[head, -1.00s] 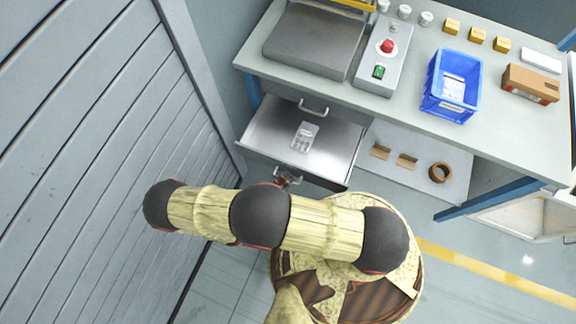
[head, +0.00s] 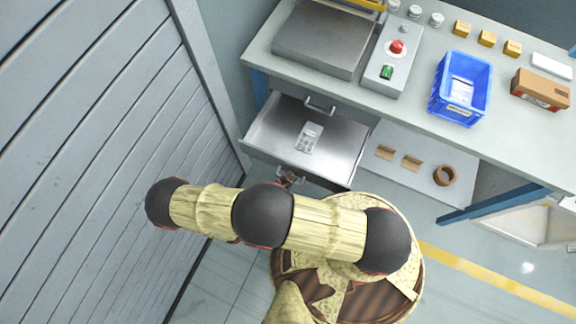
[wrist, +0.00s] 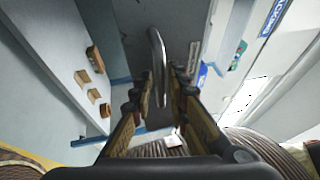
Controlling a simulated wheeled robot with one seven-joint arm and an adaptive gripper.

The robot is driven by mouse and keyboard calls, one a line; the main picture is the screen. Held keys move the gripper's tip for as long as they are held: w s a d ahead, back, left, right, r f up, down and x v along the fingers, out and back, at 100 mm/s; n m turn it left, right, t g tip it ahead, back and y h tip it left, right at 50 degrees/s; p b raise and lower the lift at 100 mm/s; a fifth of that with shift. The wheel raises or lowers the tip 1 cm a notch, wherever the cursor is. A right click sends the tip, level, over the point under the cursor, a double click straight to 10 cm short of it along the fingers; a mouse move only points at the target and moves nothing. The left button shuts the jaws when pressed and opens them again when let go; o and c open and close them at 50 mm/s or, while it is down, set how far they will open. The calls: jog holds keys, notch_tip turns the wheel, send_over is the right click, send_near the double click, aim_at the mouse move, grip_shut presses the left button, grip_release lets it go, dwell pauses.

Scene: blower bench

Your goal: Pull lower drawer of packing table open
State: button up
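The packing table's lower drawer (head: 270,130) is out in the head view, its metal inside showing. A small clear pack (head: 309,138) lies in it. The upper drawer's handle (head: 320,106) shows behind, under the tabletop, with that drawer closed. My gripper (head: 289,179) is at the lower drawer's front, partly hidden by my arm. In the wrist view the lower drawer's handle (wrist: 156,55) runs between the fingers of my gripper (wrist: 162,88).
The tabletop (head: 420,110) holds a scale (head: 320,40), a control box with a red button (head: 397,47), a blue crate (head: 440,95) and a brown carton (head: 540,90). A lower shelf (head: 425,180) is to the drawer's right. A slatted wall (head: 80,150) stands close on the left.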

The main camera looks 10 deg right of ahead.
jog(key=v, duration=1.2)
jog(key=shift+f, duration=0.1)
